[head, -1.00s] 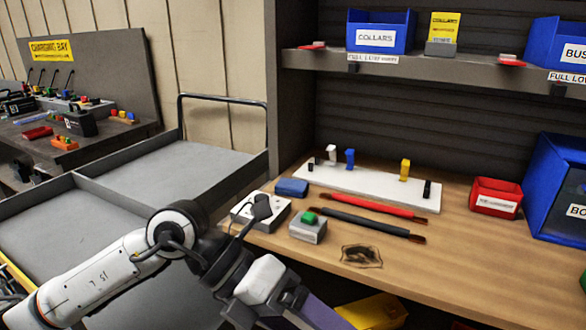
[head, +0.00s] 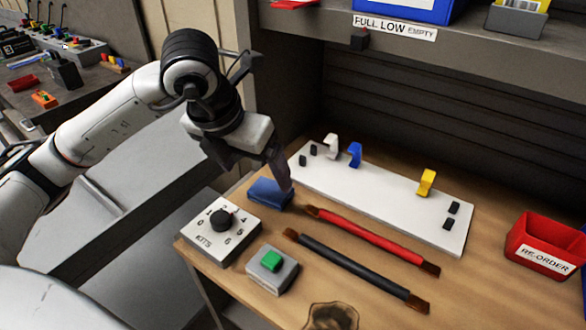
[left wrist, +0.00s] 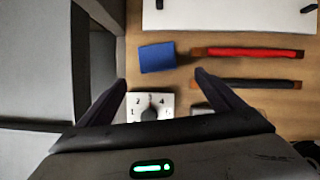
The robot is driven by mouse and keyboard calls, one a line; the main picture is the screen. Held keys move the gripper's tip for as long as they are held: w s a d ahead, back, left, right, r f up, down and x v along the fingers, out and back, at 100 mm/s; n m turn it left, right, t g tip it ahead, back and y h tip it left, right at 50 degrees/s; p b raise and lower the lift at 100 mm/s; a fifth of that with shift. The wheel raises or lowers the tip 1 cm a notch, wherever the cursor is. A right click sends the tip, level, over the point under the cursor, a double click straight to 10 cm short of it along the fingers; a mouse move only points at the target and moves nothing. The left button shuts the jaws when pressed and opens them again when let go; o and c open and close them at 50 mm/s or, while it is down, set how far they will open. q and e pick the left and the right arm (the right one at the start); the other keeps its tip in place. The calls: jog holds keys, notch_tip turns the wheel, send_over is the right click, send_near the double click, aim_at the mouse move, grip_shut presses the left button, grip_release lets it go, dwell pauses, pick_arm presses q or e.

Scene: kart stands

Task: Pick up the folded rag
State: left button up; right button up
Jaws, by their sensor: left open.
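The folded rag (head: 268,194) is a small blue block-like bundle lying on the wooden bench, between the dial box and the white board. It also shows in the left wrist view (left wrist: 157,57), ahead of the fingertips and roughly between their lines. My left gripper (head: 278,176) is above the rag in the head view, pointing down, with one finger overlapping the rag's right end. In the left wrist view its two fingers (left wrist: 162,80) are spread apart with nothing between them. The rag looks clear of the fingers. My right gripper is not in view.
A dial box (head: 218,232) and a green-button box (head: 271,270) stand in front of the rag. A red brush (head: 375,240) and a black brush (head: 355,270) lie to the right. The white board (head: 390,205) with small hooks is behind. A shelf (head: 330,30) overhangs.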

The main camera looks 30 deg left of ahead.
aim_at(268, 192)
pick_arm(q)
jog(key=x, duration=0.4)
jog(key=shift+f, duration=0.3)
jog(key=x, duration=0.2)
jog(key=p+x, duration=0.1)
jog(key=x, duration=0.1)
jog(key=shift+w+a, duration=0.2)
jog(key=shift+w, duration=0.15)
jog(key=shift+w+f, duration=0.25)
jog(key=shift+f, duration=0.2)
jog(key=c, duration=1.1)
jog(key=shift+r, duration=5.05)
jog(key=shift+c, duration=0.2)
